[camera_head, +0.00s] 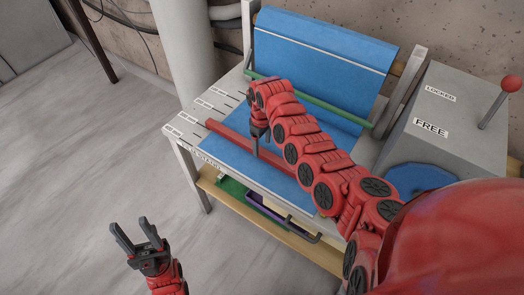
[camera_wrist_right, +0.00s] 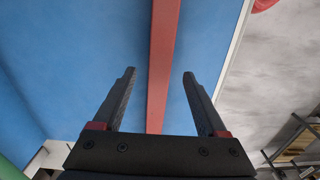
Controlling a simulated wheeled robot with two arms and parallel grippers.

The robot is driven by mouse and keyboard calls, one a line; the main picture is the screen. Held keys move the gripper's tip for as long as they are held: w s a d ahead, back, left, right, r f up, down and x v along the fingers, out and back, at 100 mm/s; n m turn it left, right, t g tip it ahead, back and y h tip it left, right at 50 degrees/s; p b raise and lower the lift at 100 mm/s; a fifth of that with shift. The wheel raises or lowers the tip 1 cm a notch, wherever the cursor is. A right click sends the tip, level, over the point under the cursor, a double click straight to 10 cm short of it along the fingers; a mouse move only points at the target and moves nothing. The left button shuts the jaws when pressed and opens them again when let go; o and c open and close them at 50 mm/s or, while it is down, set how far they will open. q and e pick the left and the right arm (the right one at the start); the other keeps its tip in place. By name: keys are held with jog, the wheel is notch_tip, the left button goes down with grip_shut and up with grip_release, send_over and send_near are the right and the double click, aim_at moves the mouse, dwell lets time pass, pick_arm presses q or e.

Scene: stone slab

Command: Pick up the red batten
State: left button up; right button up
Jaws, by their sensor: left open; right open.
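The red batten (camera_head: 228,137) lies across the blue sheet near the front edge of the bench. In the right wrist view the batten (camera_wrist_right: 163,50) runs lengthwise between the two fingers, with blue on both sides. My right gripper (camera_head: 255,150) points down at the batten, open, its fingers (camera_wrist_right: 158,76) apart on either side of it in the picture. I cannot tell how much height is left between them. My right forearm hides part of the batten in the head view. My left gripper (camera_head: 130,226) is open and empty, over the floor at lower left.
A green bar (camera_head: 330,110) crosses the blue sheet (camera_head: 320,45) further back. The bench's left end has labelled slots (camera_head: 203,104). A grey box (camera_head: 450,105) with a red-knobbed lever (camera_head: 510,83) stands right. A lower shelf (camera_head: 300,247) holds coloured items. Floor at left is clear.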

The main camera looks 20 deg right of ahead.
aim_at(262, 151)
jog(key=shift+d+f, duration=0.1)
jog(key=shift+f, duration=1.65)
grip_shut()
